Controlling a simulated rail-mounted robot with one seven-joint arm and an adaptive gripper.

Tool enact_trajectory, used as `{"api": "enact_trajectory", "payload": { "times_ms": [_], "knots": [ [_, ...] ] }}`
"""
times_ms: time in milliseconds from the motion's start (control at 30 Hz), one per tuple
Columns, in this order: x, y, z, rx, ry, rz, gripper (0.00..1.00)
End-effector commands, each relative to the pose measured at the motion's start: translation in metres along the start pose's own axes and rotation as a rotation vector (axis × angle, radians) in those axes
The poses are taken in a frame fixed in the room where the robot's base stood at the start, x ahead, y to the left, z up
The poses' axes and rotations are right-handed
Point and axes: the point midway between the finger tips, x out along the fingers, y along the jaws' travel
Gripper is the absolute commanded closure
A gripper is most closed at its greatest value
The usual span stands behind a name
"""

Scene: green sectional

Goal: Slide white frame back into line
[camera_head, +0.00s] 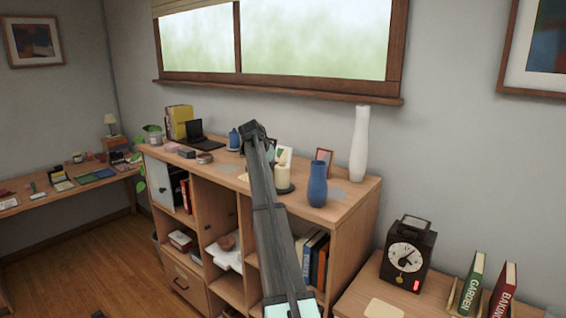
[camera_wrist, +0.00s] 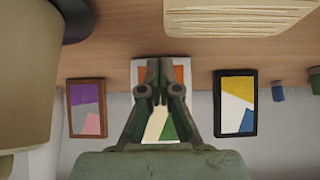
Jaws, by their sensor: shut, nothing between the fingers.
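The white frame (camera_wrist: 158,127), with an orange, cream and green picture, stands between two other frames in the wrist view, which shows the scene upside down. Its foot sits farther from the wall than its neighbours' feet. A brown frame (camera_wrist: 87,108) is on the left and a black frame (camera_wrist: 235,103) on the right. My gripper (camera_wrist: 160,80) is shut and empty, in front of the white frame and covering its middle; I cannot tell whether it touches.
A blue vase (camera_head: 317,184) and a tall white vase (camera_head: 359,145) stand to the right on the shelf top. A ribbed cream object (camera_wrist: 245,15) lies near the gripper.

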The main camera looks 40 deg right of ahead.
Motion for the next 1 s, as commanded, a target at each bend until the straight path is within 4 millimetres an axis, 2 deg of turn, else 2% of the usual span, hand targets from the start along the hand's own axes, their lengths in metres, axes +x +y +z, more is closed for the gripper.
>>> {"api": "enact_trajectory", "payload": {
  "times_ms": [367, 1000],
  "knots": [
    [0.001, 0.0, -0.002, 0.0, 0.0, 0.0, 1.0],
    [0.011, -0.001, -0.015, 0.0, 0.0, 0.0, 1.0]
  ]
}}
